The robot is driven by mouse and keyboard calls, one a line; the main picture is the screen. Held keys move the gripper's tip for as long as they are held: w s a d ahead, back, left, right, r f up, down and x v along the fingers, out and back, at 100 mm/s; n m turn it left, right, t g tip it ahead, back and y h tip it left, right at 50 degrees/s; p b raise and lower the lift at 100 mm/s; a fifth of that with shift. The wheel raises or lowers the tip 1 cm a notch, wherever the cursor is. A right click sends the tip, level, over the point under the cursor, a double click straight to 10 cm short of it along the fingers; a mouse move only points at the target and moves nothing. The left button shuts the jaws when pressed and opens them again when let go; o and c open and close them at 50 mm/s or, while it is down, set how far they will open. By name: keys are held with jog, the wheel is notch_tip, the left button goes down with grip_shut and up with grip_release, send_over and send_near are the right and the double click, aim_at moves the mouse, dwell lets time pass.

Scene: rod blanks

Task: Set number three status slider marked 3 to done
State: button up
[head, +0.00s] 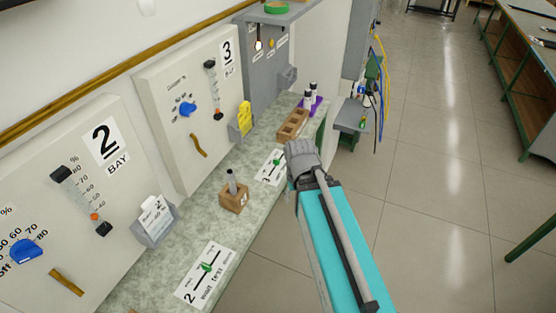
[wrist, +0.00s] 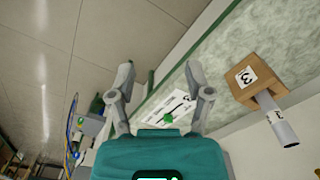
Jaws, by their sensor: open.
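The status slider card marked 3 (head: 265,174) lies on the green counter in the head view, with a green knob (head: 276,162) near the middle of its dark track. The card (wrist: 183,97) also shows in the wrist view, its knob (wrist: 168,117) just above my turquoise gripper body. My gripper (wrist: 160,72) is open and empty, its two grey fingers apart on either side of the card in the picture. The words on the card are too small to read.
A wooden block with an upright grey rod (head: 234,199) stands close to the card. Another slider card marked 2 (head: 190,288) lies nearer. A wooden rack (head: 291,125) and purple holder (head: 316,105) stand farther along.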

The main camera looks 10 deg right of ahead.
aim_at(277, 159)
jog(key=w+r+m+p, duration=0.1)
jog(key=w+m, duration=0.6)
jog(key=w, duration=2.2)
jog(key=shift+a+r+p, duration=0.35)
jog(key=shift+a+r, duration=0.05)
jog(key=shift+f, duration=0.15)
notch_tip(277, 159, down, 14)
jog(key=b, duration=1.3)
jog(key=shift+r+b, duration=0.25)
jog(key=shift+b, duration=0.15)
grip_shut()
